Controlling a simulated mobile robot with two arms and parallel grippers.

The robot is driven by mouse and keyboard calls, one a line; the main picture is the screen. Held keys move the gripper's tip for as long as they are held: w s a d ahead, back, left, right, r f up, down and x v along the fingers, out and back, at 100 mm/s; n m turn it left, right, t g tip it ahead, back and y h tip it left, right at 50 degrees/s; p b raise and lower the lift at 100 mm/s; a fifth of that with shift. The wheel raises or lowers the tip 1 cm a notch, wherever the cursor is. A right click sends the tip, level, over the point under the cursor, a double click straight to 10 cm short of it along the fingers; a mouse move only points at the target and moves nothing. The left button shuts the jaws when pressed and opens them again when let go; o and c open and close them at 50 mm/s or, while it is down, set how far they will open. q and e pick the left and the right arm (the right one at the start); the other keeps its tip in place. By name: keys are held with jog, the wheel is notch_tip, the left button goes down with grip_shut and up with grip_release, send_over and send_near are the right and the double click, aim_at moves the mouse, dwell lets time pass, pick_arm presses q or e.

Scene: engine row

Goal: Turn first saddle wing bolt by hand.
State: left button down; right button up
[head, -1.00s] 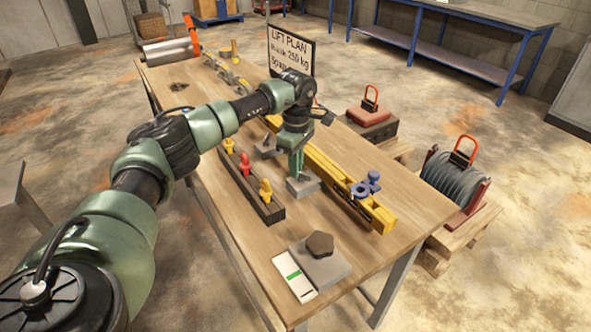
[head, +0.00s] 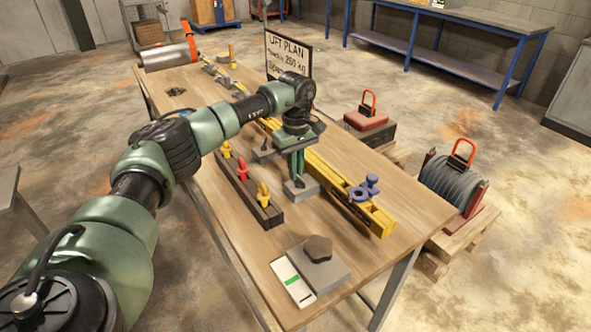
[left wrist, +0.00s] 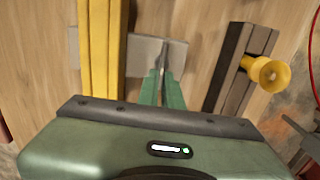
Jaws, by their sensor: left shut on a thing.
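A grey saddle block (head: 303,189) sits on the wooden table against the near side of the yellow beam (head: 338,181). My left gripper (head: 297,174) points down over this block, its green fingers close together. In the left wrist view the fingertips (left wrist: 163,74) meet over the grey block (left wrist: 143,52) on a small thing that the fingers mostly hide. I take it to be the wing bolt, but its shape cannot be made out. Another grey block (head: 264,155) shows farther along the beam, partly behind the gripper. My right gripper is not in view.
A dark rack (head: 244,188) with yellow and red fittings stands left of the gripper. A grey block with a dark knob (head: 318,248) and a white card (head: 291,283) lie at the front. The lift plan sign (head: 289,54) stands behind.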

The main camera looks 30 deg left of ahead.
pick_arm(q)
jog(key=shift+w+r, duration=0.2)
jog(key=shift+r, duration=0.1)
jog(key=c, duration=1.7)
grip_release()
jog(key=shift+o, duration=0.6)
jog(key=shift+s+f, duration=0.1)
jog(key=shift+s, duration=0.05)
notch_tip(320, 180, up, 8)
jog(key=shift+f+b, duration=0.1)
jog(key=shift+b, duration=0.5)
